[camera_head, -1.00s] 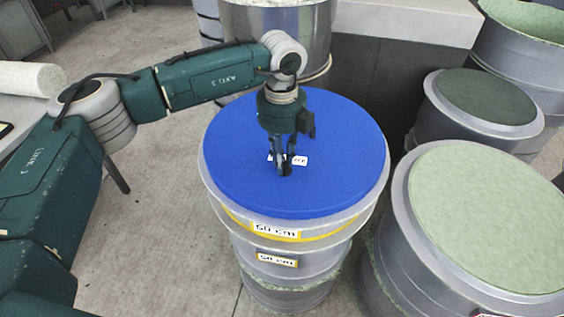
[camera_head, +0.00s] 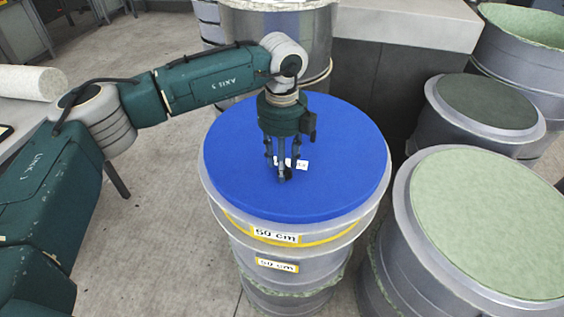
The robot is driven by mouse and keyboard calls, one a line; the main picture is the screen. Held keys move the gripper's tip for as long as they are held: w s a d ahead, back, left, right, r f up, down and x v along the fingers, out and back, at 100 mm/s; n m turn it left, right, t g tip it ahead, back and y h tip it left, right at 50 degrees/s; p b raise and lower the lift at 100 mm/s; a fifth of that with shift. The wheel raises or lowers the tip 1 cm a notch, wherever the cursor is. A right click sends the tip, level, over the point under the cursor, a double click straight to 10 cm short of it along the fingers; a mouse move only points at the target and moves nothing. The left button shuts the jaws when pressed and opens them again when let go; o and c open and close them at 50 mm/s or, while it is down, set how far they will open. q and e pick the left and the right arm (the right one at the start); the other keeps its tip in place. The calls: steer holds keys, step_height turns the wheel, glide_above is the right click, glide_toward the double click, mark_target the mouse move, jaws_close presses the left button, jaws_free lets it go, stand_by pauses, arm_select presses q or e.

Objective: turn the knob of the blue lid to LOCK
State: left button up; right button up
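The blue lid (camera_head: 345,150) lies flat on top of a grey round mould marked 50 cm. My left gripper (camera_head: 284,172) points straight down at the middle of the lid, where the knob is. The fingers hide the knob, so I cannot tell whether they are closed on it or just around it. A small white label (camera_head: 303,164) shows on the lid just right of the fingers, partly covered and too small to read. My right gripper is out of view.
A mould with a pale green top (camera_head: 490,220) stands close on the right. A smaller one with a dark green top (camera_head: 486,98) stands behind it. A metal drum (camera_head: 280,40) and a grey block (camera_head: 400,18) are behind the lid. Concrete floor is open at lower left.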

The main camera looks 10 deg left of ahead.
arm_select(q)
steer(key=shift+r, duration=0.1)
step_height(320, 180, up, 12)
stand_by(0.5)
